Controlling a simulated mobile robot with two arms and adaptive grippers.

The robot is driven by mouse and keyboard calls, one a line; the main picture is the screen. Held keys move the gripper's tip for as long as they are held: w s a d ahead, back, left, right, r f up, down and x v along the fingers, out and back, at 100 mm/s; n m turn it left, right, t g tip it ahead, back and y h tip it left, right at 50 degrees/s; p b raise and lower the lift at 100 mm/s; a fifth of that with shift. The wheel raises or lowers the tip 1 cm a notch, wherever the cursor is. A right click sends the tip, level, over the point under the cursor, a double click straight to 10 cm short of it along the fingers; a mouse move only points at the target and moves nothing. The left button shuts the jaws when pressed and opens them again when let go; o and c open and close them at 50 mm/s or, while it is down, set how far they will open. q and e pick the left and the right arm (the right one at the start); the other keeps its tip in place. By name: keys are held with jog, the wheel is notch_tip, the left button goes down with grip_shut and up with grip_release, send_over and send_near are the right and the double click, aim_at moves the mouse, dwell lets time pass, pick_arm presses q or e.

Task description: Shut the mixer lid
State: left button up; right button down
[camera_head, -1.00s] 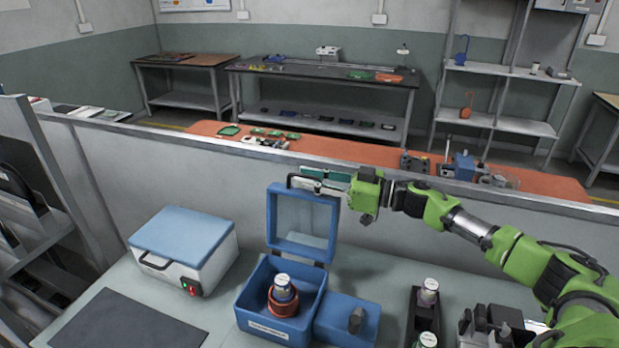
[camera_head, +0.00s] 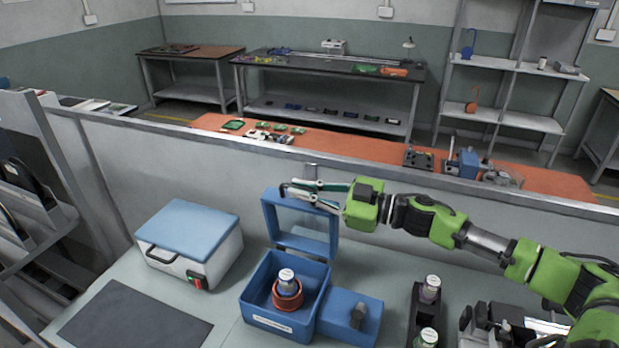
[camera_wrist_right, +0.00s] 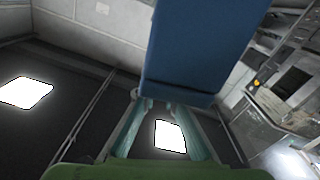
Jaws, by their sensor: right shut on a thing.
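The mixer is a blue box (camera_head: 249,300) on the table. It holds a white-capped vial (camera_head: 286,281) in a red-orange round holder (camera_head: 287,297). Its blue framed lid (camera_head: 304,243) stands raised at the back of the box, with a clear-looking window. My right gripper (camera_head: 300,190) comes in from the right and is shut on the lid at its top edge. In the right wrist view the blue lid (camera_wrist_right: 200,50) fills the upper middle, at the fingertips (camera_wrist_right: 165,100). The fingertips are partly hidden by the lid. My left gripper is not in view.
A white box with a blue top (camera_head: 190,240) stands left of the mixer, behind a dark mat (camera_head: 135,320). A blue block with a knob (camera_head: 350,315) adjoins the mixer's right side. A black vial rack (camera_head: 418,310) stands further right. A grey partition (camera_head: 160,165) runs behind.

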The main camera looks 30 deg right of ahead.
jog(key=s+a, duration=0.1)
jog(key=a+n, duration=0.1)
jog(key=s+a+n, duration=0.1)
jog(key=shift+s+f, duration=0.25)
jog(key=shift+s, duration=0.05)
jog(key=shift+s+a+f+p, duration=0.2)
jog(key=shift+s+a+p, duration=0.1)
jog(key=shift+s+a, duration=0.15)
jog(key=shift+s+a+f+p, duration=0.2)
jog(key=shift+s+a+p, duration=0.1)
jog(key=shift+a, duration=0.15)
jog(key=c, duration=2.2)
grip_release()
jog(key=shift+o, duration=0.2)
jog(key=v, duration=1.2)
